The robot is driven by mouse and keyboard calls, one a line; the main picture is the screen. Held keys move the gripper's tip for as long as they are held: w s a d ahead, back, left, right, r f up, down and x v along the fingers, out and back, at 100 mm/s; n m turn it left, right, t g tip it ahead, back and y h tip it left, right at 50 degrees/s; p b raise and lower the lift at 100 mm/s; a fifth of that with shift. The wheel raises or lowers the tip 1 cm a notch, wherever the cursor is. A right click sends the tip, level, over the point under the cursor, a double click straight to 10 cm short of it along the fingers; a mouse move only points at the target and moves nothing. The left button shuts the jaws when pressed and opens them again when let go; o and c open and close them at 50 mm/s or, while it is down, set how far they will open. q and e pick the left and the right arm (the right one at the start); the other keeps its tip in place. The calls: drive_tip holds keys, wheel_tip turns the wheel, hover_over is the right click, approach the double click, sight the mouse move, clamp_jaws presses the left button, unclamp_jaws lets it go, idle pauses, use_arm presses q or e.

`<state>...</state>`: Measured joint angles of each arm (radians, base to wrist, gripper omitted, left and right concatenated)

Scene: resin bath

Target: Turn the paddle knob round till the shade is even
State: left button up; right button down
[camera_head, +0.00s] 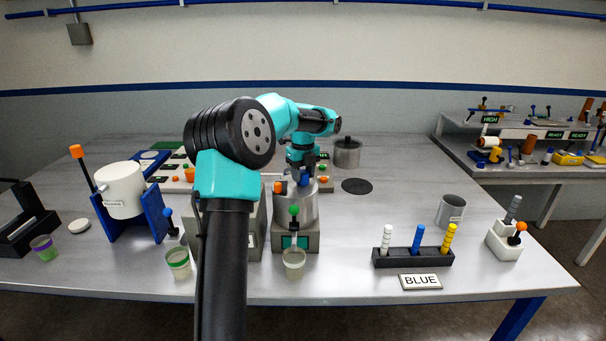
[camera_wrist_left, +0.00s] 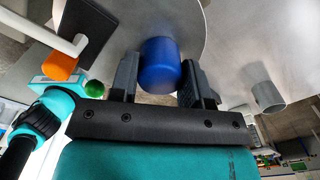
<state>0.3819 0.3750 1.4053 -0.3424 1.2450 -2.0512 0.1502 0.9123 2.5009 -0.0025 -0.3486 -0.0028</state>
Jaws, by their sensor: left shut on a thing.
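The blue paddle knob (camera_head: 304,179) stands on top of the metal resin bath (camera_head: 305,208), in the middle of the table. My left gripper (camera_head: 301,160) is above the bath and shut on the knob. In the left wrist view the blue knob (camera_wrist_left: 160,65) sits between the two fingers of my left gripper (camera_wrist_left: 165,85). The round grey top of the bath (camera_wrist_left: 180,22) shows behind the knob. The resin and its shade cannot be seen. My right gripper is in neither view.
A small cup (camera_head: 293,258) stands below the bath's green-knobbed tap (camera_head: 294,211). A black rack (camera_head: 412,258) holding white, blue and yellow sticks stands to the right, behind a BLUE sign (camera_head: 420,282). A white drum (camera_head: 121,190) stands left. Table between bath and rack is clear.

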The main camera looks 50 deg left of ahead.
sight(303, 172)
use_arm(q)
drive_tip(key=shift+r, duration=0.1)
drive_tip(key=o, duration=0.9)
drive_tip(key=shift+o, duration=0.2)
drive_tip(key=shift+r, duration=0.1)
wheel_tip(303, 172, up, 17)
idle(0.3)
idle(0.4)
